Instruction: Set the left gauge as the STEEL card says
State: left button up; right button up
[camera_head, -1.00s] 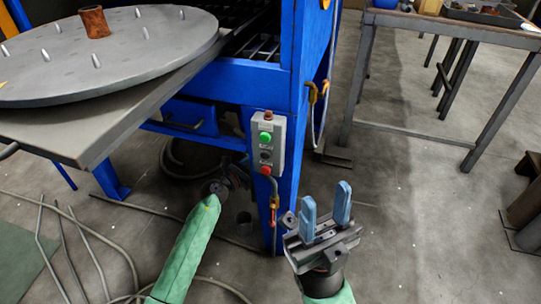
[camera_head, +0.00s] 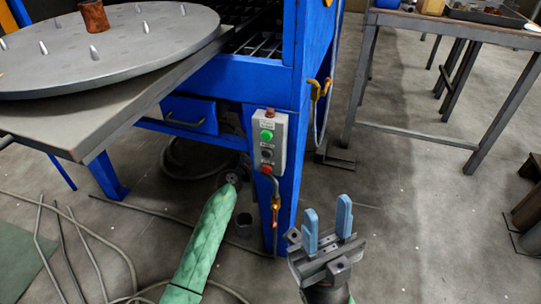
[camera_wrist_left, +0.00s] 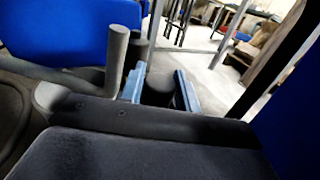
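No gauge face or STEEL card can be made out in these views. My left arm's green sleeve (camera_head: 205,240) reaches toward the blue machine's lower front, and its gripper is hardly visible there. In the left wrist view my left gripper (camera_wrist_left: 159,92) has its two blue fingers apart, on either side of a dark round cylinder (camera_wrist_left: 158,88). I cannot tell whether they touch it. A grey upright post (camera_wrist_left: 117,55) stands just left of the fingers. My right gripper (camera_head: 328,225) is open and empty, fingers up, in front of the machine's right leg.
A control box (camera_head: 268,142) with green and red buttons hangs on the blue leg. A round grey turntable (camera_head: 130,55) with pegs carries a rusty cup (camera_head: 94,16). Hoses (camera_head: 100,250) lie on the floor at left.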

pick_arm(q)
jog(key=shift+c, duration=0.4)
jog(key=shift+f+m+g+h+b, duration=0.1)
jog(key=shift+m+g+h+b, duration=0.35)
jog(key=shift+b, duration=0.25)
jog(key=shift+w+a+f+m+g+h+b, duration=0.1)
jog(key=shift+f+m+g+h+b, duration=0.2)
jog(key=shift+g+b, duration=0.3)
